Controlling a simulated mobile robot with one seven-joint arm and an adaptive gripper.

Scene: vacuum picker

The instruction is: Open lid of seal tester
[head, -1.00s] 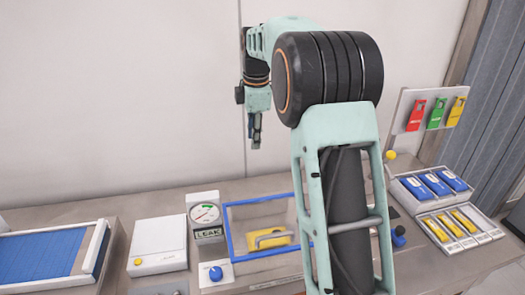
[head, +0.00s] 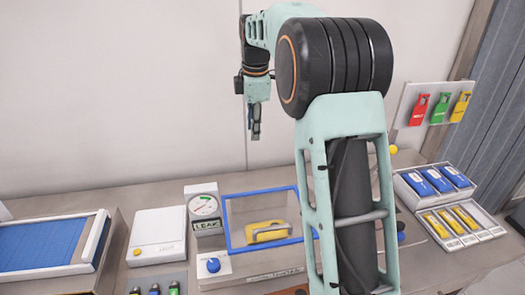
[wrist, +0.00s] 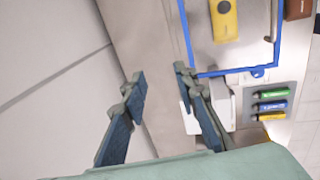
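The seal tester has a clear lid with a blue frame (head: 226,222) on a pale base (head: 228,269). The lid appears shut, with a yellow item (head: 268,232) seen through it. A pale bar, apparently a handle, crosses near the yellow item. My arm hides the tester's right part. My gripper (head: 255,130) hangs above and behind the tester, apart from it and near the wall. In the wrist view, my gripper (wrist: 158,77) has its fingers apart with nothing between them; the blue frame (wrist: 235,71) lies beyond, to the upper right.
Further left are a white box (head: 157,230) and a blue-bedded tray (head: 40,243). Trays of blue (head: 437,180) and yellow (head: 455,218) packs sit right. The wall (head: 110,90) is close behind.

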